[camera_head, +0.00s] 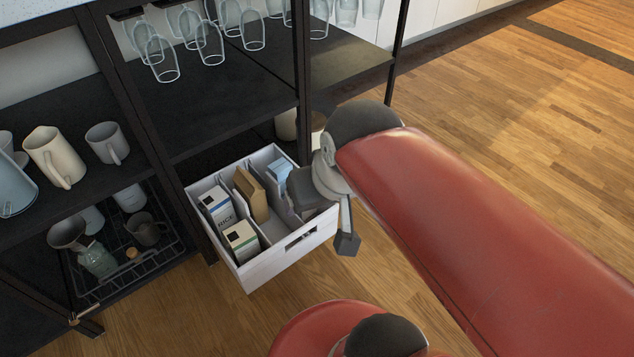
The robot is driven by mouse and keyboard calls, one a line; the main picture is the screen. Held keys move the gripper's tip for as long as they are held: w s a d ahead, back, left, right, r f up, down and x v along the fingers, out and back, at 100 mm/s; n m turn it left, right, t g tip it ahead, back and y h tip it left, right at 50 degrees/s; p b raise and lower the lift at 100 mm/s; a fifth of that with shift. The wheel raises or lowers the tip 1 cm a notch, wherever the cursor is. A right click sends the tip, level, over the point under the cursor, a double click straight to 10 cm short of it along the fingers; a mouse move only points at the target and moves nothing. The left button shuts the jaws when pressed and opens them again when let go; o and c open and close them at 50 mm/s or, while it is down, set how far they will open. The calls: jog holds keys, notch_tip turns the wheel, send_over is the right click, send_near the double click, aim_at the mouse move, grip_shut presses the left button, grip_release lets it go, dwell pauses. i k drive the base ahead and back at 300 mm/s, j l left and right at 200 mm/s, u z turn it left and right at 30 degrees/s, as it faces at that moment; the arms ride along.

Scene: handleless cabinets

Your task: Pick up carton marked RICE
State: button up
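An open white drawer-like bin (291,261) sticks out from the lower shelf and holds several cartons. A white carton (213,200) at its left side has dark lettering on its face that seems to end in "ICE"; the first letter is not clear. A second white carton (240,238) with a dark green band stands in front of it. My gripper (326,216) hangs at the bin's right end, to the right of the lettered carton and apart from it. One grey finger shows outside the bin's front; the wrist hides part of the rest, so its opening is unclear.
A brown carton (253,195) and a light blue box (280,171) stand in the bin's other compartments. Dark shelves hold mugs (107,143) and upturned glasses (209,45). A wire rack (114,285) with dishes is at the left. The wooden floor at right is clear.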

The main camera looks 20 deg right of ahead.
aim_at(217, 205)
jog(key=i+l+u, duration=0.1)
jog(key=l+u, duration=0.9)
jog(key=u, duration=0.15)
